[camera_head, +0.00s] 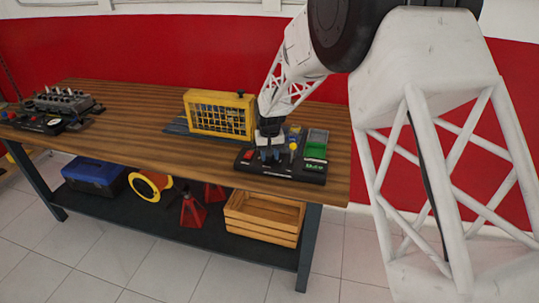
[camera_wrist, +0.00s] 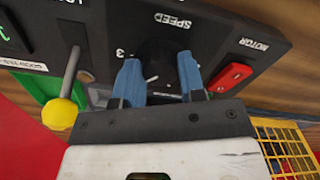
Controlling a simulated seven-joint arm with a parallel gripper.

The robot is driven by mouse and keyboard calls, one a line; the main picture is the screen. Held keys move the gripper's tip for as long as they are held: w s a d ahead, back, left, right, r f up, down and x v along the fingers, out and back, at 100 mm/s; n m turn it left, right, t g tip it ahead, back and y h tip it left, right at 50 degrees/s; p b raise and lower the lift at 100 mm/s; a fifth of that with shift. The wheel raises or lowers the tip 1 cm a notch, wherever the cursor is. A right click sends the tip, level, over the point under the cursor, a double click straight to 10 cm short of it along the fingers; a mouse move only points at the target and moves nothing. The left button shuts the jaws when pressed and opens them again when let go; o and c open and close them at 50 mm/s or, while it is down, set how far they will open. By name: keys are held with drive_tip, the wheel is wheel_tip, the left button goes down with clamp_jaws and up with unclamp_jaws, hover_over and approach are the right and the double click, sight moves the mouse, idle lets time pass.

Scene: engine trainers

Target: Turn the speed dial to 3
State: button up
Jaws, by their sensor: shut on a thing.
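The black speed dial (camera_wrist: 158,55) sits on the dark control panel (camera_wrist: 215,42) beneath the SPEED label in the wrist view, which shows the panel upside down. A "3" is printed beside the dial, near my left-hand finger. My gripper (camera_wrist: 160,80) has its two blue fingers on either side of the dial, shut on it. A small white mark shows between the fingers; I cannot tell surely which number it points to. In the head view my gripper (camera_head: 270,152) is down at the panel (camera_head: 284,169) and hides the dial.
A red MOTOR switch (camera_wrist: 230,77) is close beside one finger. A lever with a yellow knob (camera_wrist: 60,113) stands on the other side. A yellow mesh guard (camera_head: 220,114) stands behind the panel on the wooden workbench (camera_head: 130,125). An engine model (camera_head: 62,103) is at far left.

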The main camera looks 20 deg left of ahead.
drive_tip(key=m, duration=0.4)
drive_tip(key=shift+r+m, duration=0.1)
drive_tip(key=shift+m, duration=0.2)
drive_tip(key=m, duration=0.5)
idle(0.3)
drive_tip(key=o, duration=0.9)
drive_tip(key=shift+r, duration=3.8)
drive_tip(key=shift+r, duration=0.1)
